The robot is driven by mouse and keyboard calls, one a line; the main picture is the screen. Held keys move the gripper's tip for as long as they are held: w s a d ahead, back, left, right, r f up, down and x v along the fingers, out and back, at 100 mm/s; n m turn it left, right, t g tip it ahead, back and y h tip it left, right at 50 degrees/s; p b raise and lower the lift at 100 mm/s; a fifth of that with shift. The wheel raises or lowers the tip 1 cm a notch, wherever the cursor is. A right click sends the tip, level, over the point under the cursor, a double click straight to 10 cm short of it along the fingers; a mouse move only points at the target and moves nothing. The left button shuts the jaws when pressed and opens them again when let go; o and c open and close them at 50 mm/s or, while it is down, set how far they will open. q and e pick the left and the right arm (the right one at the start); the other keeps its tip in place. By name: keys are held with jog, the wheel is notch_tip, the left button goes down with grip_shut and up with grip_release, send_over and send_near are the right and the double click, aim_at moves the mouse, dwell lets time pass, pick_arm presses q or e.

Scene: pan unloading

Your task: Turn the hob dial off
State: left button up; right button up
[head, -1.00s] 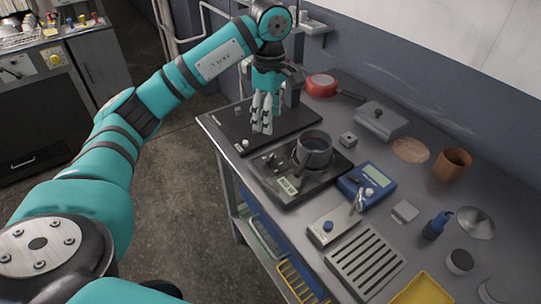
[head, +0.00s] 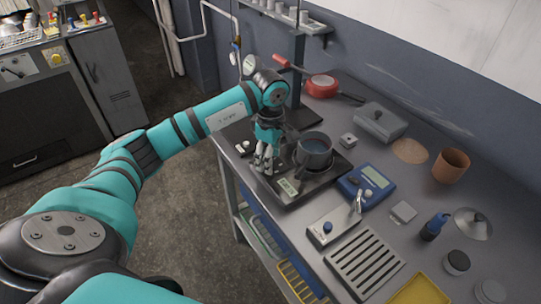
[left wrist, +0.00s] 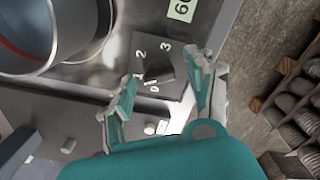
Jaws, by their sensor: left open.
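The hob (head: 318,182) is a dark plate on the bench with a dark grey pot (head: 314,152) on it. In the left wrist view the black hob dial (left wrist: 158,70) sits on a square panel marked 0, 1, 2 and 3. I cannot tell for sure which mark it points to. My left gripper (head: 266,166) is open and points down at the hob's left side. In the left wrist view its fingers (left wrist: 166,80) are on either side of the dial panel, with the dial between them. The gripper hides the dial in the head view. My right gripper is not in view.
The pot (left wrist: 50,35) is close beside the left gripper. A blue scale (head: 367,186), a box with a lever (head: 330,230) and a slotted rack (head: 366,262) lie to the right. The floor left of the bench is clear.

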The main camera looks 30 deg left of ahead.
pick_arm(q)
jog(key=shift+c, duration=0.4)
jog(key=c, duration=1.1)
jog(key=shift+o, duration=0.2)
jog(key=shift+n, duration=0.3)
jog(key=shift+n+b, duration=0.6)
jog(key=shift+n, duration=0.4)
jog(key=n, duration=0.2)
jog(key=shift+n+b, duration=0.3)
jog(key=shift+b, duration=0.1)
jog(key=n, duration=0.3)
jog(key=shift+n+b, duration=0.3)
jog(key=shift+b, duration=0.05)
jog(key=shift+w+r+n, duration=0.1)
jog(key=shift+n, duration=1.4)
